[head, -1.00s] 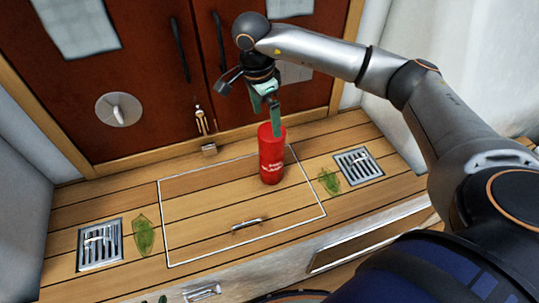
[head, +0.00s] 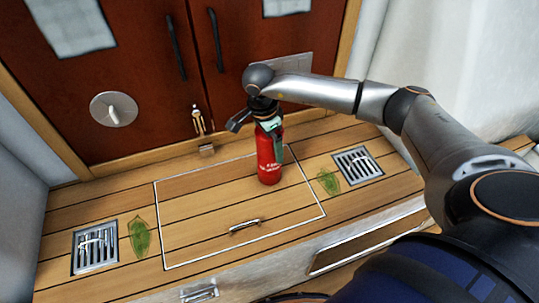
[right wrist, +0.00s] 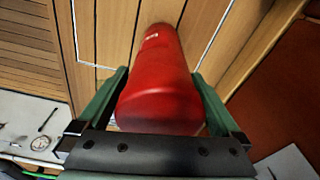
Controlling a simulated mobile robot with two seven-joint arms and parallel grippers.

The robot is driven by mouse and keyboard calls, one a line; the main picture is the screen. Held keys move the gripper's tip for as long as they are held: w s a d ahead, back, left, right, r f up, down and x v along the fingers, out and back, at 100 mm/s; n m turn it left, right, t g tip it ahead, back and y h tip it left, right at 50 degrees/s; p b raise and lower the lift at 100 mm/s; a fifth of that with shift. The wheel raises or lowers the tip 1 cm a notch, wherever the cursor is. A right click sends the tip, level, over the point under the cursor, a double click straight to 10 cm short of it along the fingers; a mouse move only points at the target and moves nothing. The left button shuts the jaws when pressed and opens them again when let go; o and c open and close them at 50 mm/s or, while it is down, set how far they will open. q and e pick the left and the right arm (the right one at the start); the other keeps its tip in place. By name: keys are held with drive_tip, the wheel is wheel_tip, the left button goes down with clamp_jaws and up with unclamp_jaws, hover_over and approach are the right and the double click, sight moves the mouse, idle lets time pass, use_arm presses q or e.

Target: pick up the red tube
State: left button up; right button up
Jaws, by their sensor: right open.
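The red tube (head: 268,160) stands upright on the wooden deck, on the right part of the outlined hatch panel, with white lettering on its side. My right gripper (head: 271,135) is lowered over its top from above. In the right wrist view the tube (right wrist: 160,85) lies between the two green fingers of the right gripper (right wrist: 160,95), one on each side. The fingers are open and I cannot tell whether either touches the tube. The tube's top is partly hidden by the gripper in the head view. My left gripper is not in view.
The hatch panel (head: 205,215) has a small metal handle (head: 245,225). Metal drain grates (head: 358,166) and (head: 95,247), the left grate, flank it, each beside a green leaf (head: 328,181). Brown doors (head: 130,60) with dark handles stand close behind the tube.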

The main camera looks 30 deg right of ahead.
drive_tip(key=c, duration=1.5)
drive_tip(key=shift+r, duration=0.1)
clamp_jaws()
